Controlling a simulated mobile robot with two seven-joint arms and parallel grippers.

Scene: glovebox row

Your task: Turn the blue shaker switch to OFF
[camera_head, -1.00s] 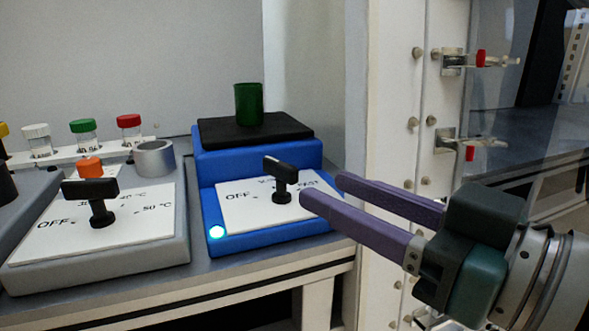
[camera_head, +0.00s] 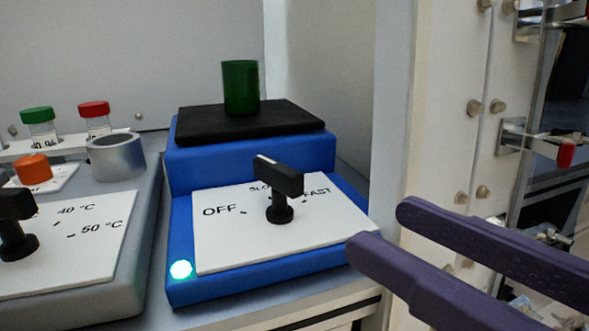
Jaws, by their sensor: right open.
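The blue shaker (camera_head: 240,290) stands on the bench, with a black top plate (camera_head: 205,127) that carries a green cup (camera_head: 241,88). Its black switch (camera_head: 280,188) is a T-shaped handle on a white dial plate marked OFF, SLOW and FAST. The white line on the handle's bar points up-left, near the SLOW mark, not at OFF. A green-lit lamp (camera_head: 181,269) glows at the front left corner. My right gripper (camera_head: 375,232) is open and empty, its purple fingers right of the dial plate and apart from the switch. My left gripper is not in view.
A grey heater (camera_head: 90,303) with its own black knob (camera_head: 16,228) and temperature marks stands left of the shaker. Behind it are a metal ring (camera_head: 116,156), an orange cap (camera_head: 33,167) and capped vials (camera_head: 40,127). A white upright frame edge (camera_head: 435,110) rises on the right.

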